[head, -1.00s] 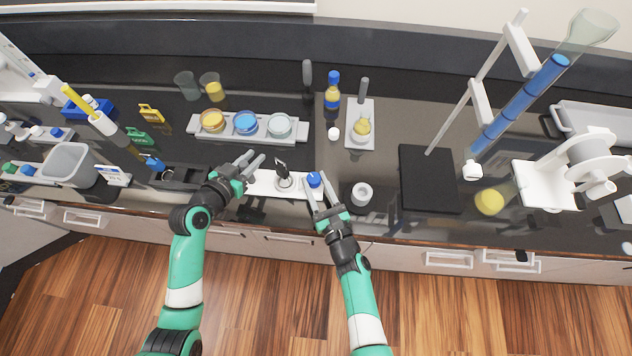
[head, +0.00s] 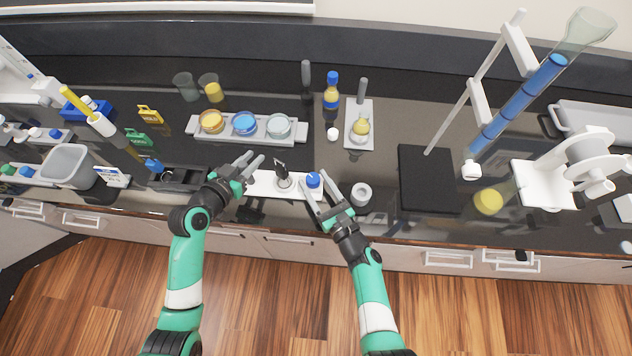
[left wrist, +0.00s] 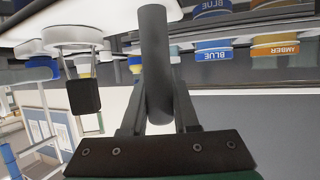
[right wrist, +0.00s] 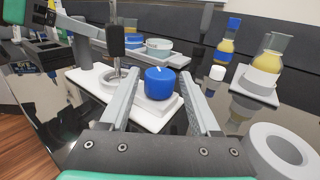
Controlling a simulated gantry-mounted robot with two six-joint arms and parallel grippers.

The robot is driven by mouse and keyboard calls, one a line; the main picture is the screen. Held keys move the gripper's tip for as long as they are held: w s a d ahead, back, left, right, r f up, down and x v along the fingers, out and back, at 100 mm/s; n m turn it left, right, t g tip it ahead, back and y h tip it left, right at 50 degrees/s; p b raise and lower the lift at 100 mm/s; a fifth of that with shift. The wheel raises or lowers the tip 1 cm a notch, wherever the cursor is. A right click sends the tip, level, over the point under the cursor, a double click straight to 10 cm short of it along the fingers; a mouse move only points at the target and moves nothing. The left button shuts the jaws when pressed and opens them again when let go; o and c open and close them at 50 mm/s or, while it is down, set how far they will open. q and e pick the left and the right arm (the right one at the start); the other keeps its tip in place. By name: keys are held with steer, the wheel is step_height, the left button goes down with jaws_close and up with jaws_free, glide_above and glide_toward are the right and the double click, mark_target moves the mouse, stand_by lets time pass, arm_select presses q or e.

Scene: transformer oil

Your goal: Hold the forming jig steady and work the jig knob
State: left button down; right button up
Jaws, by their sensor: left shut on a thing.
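The forming jig is a white plate (head: 262,183) on the dark bench. It carries a ring with a dark upright piece (head: 283,177) and a blue knob (head: 313,180) at its right end. My left gripper (head: 255,162) is at the jig's left end. In the left wrist view it is shut on a grey post (left wrist: 154,60). My right gripper (head: 322,189) is open at the right end. In the right wrist view the blue knob (right wrist: 160,83) shows between its spread fingers, which do not appear to grip it.
A grey ring (head: 361,194) stands close right of my right gripper. A rack of colored dishes (head: 292,133) lies behind the jig. A small white cap (head: 333,134) and a tray with a flask (head: 361,143) stand behind to the right. A black mat (head: 428,180) lies farther right.

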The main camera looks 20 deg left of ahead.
steer(key=shift+o, duration=0.6)
steer(key=shift+v, duration=0.85)
steer(key=v, duration=1)
steer(key=shift+s+d, duration=0.1)
steer(key=shift+d, duration=0.05)
